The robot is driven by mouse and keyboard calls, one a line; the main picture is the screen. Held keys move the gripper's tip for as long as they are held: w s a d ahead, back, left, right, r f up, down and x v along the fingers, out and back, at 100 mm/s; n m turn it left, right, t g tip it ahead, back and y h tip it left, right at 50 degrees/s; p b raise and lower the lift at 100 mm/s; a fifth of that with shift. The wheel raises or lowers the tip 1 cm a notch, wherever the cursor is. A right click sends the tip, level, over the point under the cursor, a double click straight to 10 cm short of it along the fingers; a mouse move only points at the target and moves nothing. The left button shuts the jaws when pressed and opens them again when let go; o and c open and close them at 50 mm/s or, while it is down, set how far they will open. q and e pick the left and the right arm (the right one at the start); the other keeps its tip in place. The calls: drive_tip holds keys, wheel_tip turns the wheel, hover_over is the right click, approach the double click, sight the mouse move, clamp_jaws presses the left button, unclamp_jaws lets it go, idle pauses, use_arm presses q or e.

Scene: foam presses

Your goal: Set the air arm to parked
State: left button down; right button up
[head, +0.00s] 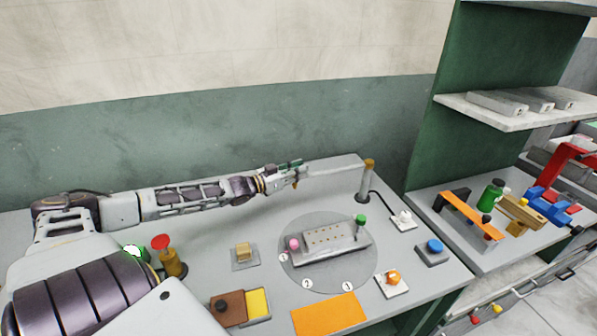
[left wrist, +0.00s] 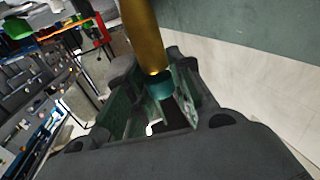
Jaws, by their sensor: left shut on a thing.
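The air arm (head: 335,166) is a pale grey bar reaching left from a post (head: 364,185) with a brass-coloured top at the back of the bench. My left gripper (head: 292,172) is at the bar's left end, over the back of the bench, and is shut. In the left wrist view a brass-coloured cylinder (left wrist: 143,35) with a teal end stands at the fingers (left wrist: 160,105), which are closed around that end. How the cylinder joins the bar is hidden by the gripper. My right gripper is out of view.
A round grey plate (head: 300,281) marked with numbers carries a grey perforated block (head: 328,241) with pink and green knobs below the bar. A red-topped post (head: 162,244) stands close to my left arm. A green shelf unit (head: 490,60) rises at the right.

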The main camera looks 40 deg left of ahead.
use_arm(q)
drive_tip(key=c, duration=1.4)
unclamp_jaws()
drive_tip(key=shift+a+f, duration=0.15)
drive_tip(key=shift+f, duration=0.05)
drive_tip(key=shift+o, duration=1)
drive_tip(key=shift+w, duration=0.2)
drive_tip(key=shift+s+r, duration=0.15)
drive_tip(key=shift+s+a, duration=0.35)
drive_tip(key=shift+s, duration=0.3)
drive_tip(key=shift+v, duration=1)
drive_tip(key=v, duration=0.8)
drive_tip(key=shift+s, duration=0.2)
drive_tip(key=shift+s+d+f, duration=0.1)
drive_tip(key=shift+f, duration=0.1)
